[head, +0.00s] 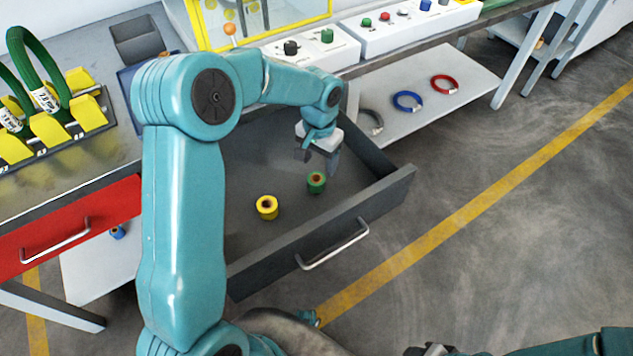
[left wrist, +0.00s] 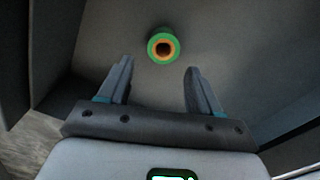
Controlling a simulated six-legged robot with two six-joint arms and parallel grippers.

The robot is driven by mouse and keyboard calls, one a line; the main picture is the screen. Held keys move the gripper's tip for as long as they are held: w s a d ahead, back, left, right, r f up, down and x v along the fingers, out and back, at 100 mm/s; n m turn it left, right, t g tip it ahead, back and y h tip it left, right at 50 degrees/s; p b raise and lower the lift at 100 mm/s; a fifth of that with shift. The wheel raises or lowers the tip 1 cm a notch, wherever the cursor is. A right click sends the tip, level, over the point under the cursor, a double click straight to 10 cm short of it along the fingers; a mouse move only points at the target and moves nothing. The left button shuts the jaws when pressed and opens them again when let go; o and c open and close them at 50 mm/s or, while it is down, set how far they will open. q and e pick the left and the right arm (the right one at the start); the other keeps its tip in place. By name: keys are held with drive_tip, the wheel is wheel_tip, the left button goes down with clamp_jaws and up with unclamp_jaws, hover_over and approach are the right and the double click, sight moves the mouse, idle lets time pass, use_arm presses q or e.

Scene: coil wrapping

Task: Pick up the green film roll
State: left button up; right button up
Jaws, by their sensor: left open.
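The green film roll (head: 316,182) stands on the floor of an open grey drawer (head: 390,192), with its hollow core facing up. My left gripper (head: 318,160) is inside the drawer space, just behind and above the roll, pointing down. In the left wrist view the green roll (left wrist: 163,46) lies beyond the fingertips of the left gripper (left wrist: 157,65), roughly centred between them. The two fingers are apart with nothing between them. My right gripper (head: 430,350) shows only in part at the bottom edge, and its jaws cannot be made out.
A yellow film roll (head: 267,207) stands in the same drawer, left of the green one. The drawer walls and handle (head: 335,245) surround them. A red drawer (head: 70,230) is at left. A shelf with blue (head: 407,101) and red (head: 445,85) coils is behind.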

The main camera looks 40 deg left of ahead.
sight(318, 180)
use_arm(q)
drive_tip(key=f, duration=0.4)
drive_tip(key=f+b, duration=0.1)
drive_tip(key=f, duration=0.1)
drive_tip(key=shift+s+d+f, duration=0.1)
drive_tip(key=shift+s+f, duration=0.15)
drive_tip(key=shift+s, duration=0.1)
drive_tip(key=shift+w+f, duration=0.1)
drive_tip(key=shift+f, duration=0.35)
drive_tip(key=c, duration=0.9)
